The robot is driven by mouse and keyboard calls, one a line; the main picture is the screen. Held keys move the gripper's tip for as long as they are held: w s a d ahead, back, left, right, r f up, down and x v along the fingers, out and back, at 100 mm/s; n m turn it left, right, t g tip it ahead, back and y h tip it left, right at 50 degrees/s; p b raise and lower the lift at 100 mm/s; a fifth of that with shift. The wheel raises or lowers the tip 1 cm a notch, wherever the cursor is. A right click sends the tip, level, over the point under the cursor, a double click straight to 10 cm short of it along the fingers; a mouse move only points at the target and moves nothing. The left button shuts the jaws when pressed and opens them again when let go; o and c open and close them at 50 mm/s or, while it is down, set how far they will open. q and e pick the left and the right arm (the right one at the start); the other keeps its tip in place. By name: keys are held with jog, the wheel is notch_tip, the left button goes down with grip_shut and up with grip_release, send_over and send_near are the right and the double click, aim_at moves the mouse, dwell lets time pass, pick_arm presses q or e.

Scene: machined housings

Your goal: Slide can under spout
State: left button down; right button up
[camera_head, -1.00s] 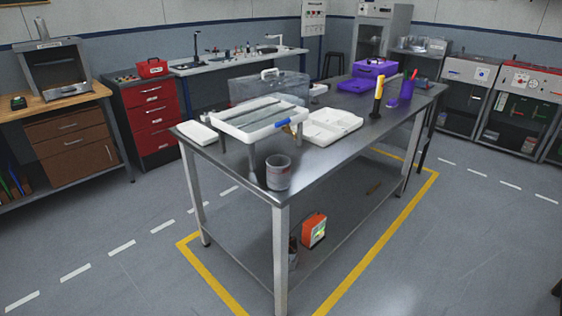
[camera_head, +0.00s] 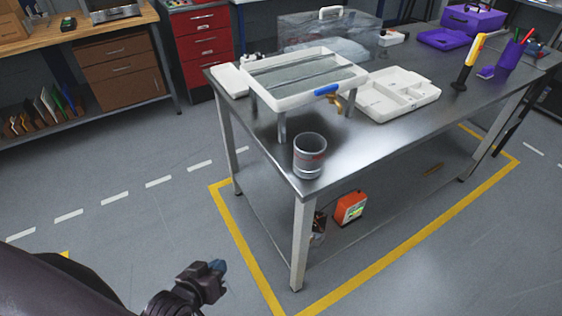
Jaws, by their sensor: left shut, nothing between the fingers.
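A grey metal can (camera_head: 309,157) with a reddish mark stands upright near the front corner of the steel table (camera_head: 372,150). Behind it, a white raised tray (camera_head: 302,99) on legs has a brass spout (camera_head: 336,102) with a blue handle (camera_head: 328,90) at its front right. The can stands in front of the spout and to its left, apart from it. My left gripper (camera_head: 217,268) is at the lower left, over the floor, well short of the table and can. It is shut and empty. My right gripper is not in view.
A white compartment tray (camera_head: 392,98) lies right of the spout. A yellow-handled tool (camera_head: 469,64) and a purple pen cup (camera_head: 510,54) stand farther right. An orange box (camera_head: 350,208) sits on the lower shelf. The tabletop right of the can is clear.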

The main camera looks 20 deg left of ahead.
pick_arm(q)
jog(key=w+d+r+n+t+h, duration=0.25)
jog(key=w+r+n, duration=0.45)
jog(key=n, duration=0.7)
jog(key=n+t+h, duration=0.3)
jog(key=n, duration=1.2)
send_near(299, 158)
jog(key=shift+y, duration=0.25)
jog(key=x, duration=0.7)
jog(key=shift+w+d+p, duration=0.15)
jog(key=shift+w+p, duration=0.05)
jog(key=shift+p, duration=0.15)
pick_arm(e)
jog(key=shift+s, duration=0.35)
pick_arm(q)
jog(key=shift+w, duration=0.15)
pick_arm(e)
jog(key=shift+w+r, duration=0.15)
pick_arm(q)
jog(key=shift+w+d, duration=0.15)
jog(key=shift+w, duration=0.15)
jog(key=x, duration=1.1)
jog(key=shift+w+d+f, duration=0.15)
jog(key=shift+w+f, duration=0.05)
jog(key=shift+w, duration=0.1)
jog(key=shift+w+d+r+b, duration=0.1)
jog(key=shift+w+d+b, duration=0.15)
jog(key=shift+w, duration=0.25)
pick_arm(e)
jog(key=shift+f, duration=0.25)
